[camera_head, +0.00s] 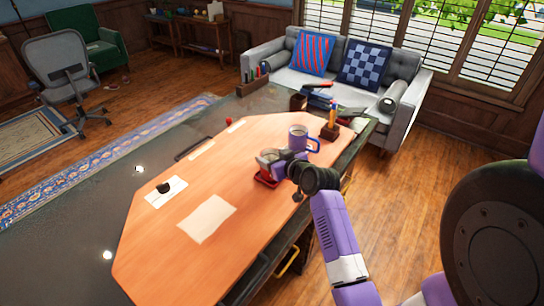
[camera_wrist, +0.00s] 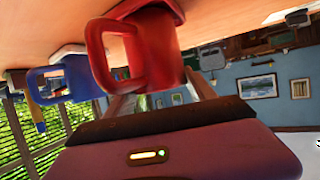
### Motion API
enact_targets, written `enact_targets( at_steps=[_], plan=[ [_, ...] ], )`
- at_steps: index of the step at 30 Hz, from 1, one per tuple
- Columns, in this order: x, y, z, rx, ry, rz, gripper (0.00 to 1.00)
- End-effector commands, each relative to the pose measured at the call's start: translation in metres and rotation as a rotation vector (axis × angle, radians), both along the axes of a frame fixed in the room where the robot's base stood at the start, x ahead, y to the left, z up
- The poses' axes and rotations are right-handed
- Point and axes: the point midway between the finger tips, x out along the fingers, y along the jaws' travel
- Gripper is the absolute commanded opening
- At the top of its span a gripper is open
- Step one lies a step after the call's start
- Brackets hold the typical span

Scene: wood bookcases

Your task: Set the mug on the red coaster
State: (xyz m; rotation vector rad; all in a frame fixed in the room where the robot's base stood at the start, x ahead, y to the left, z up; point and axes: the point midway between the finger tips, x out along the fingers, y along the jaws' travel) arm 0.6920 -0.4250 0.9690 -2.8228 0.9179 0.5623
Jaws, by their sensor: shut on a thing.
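A red mug (camera_wrist: 152,52) is between the two fingers of my gripper (camera_wrist: 160,88) in the wrist view, with its handle toward the left. That view is upside down, with the tabletop along the top. The dark red coaster (camera_wrist: 178,8) is at the mug's base; I cannot tell if a thin gap separates them. In the head view my gripper (camera_head: 270,157) is low over the desk, and the red coaster (camera_head: 264,182) shows beneath it. The gripper mostly hides the red mug there.
A blue-violet mug (camera_head: 299,139) stands just beyond my gripper, and it also shows in the wrist view (camera_wrist: 68,80). A wooden pencil holder (camera_head: 330,131) is to its right. White paper (camera_head: 207,219) lies on the open desktop at the left.

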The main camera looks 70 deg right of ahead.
Motion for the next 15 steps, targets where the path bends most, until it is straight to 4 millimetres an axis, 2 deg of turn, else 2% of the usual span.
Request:
enact_targets(
  at_steps=[10, 11, 14, 15],
  plan=[
    [0.0001, -0.0007, -0.0028, -0.002, -0.002, -0.001, 0.09],
    [-0.0002, -0.0005, -0.0035, -0.001, -0.001, -0.001, 0.66],
    [-0.0003, -0.0005, -0.0025, -0.001, -0.001, -0.001, 0.85],
    [-0.0002, -0.0005, -0.0024, -0.001, -0.001, -0.001, 0.86]
  ],
)
